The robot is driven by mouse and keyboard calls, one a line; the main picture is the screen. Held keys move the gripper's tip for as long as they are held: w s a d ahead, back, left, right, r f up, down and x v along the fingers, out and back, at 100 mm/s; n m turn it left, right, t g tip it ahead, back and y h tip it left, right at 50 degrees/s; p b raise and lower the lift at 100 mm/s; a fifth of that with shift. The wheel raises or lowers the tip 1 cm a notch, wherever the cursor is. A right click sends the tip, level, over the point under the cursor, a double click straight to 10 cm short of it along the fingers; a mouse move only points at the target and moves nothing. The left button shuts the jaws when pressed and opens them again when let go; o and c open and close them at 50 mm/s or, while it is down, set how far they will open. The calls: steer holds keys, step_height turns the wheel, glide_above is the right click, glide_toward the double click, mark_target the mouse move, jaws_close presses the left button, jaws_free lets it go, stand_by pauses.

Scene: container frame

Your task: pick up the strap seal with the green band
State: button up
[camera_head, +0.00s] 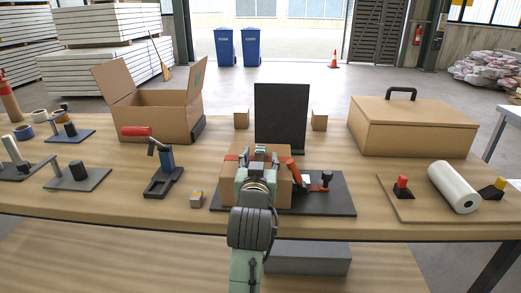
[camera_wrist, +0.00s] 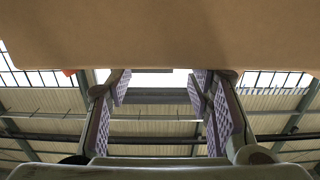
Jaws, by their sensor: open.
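I cannot make out a strap seal with a green band in either view. My gripper (camera_head: 259,153) is in front of a brown carton with a red strap (camera_head: 231,158) on the dark plate. In the wrist view its two fingers with purple ribbed pads (camera_wrist: 163,92) stand apart, with nothing between them. The carton's brown face (camera_wrist: 160,35) fills the top of that view, beyond the fingertips. My arm hides the carton's middle. A small grey and yellow block (camera_head: 197,199) lies on the table left of the dark plate; its details are too small to tell.
An open box (camera_head: 160,117), a tape dispenser (camera_head: 163,178), a lidded box (camera_head: 410,128) and a white roll (camera_head: 453,186) stand on the wooden table (camera_head: 120,205).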

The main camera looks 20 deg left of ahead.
mark_target(260, 151)
steer(key=p+x, duration=0.1)
steer(key=x, duration=0.3)
steer(key=shift+a+r, duration=0.15)
steer(key=shift+r, duration=0.05)
steer(key=shift+c, duration=0.3)
jaws_close()
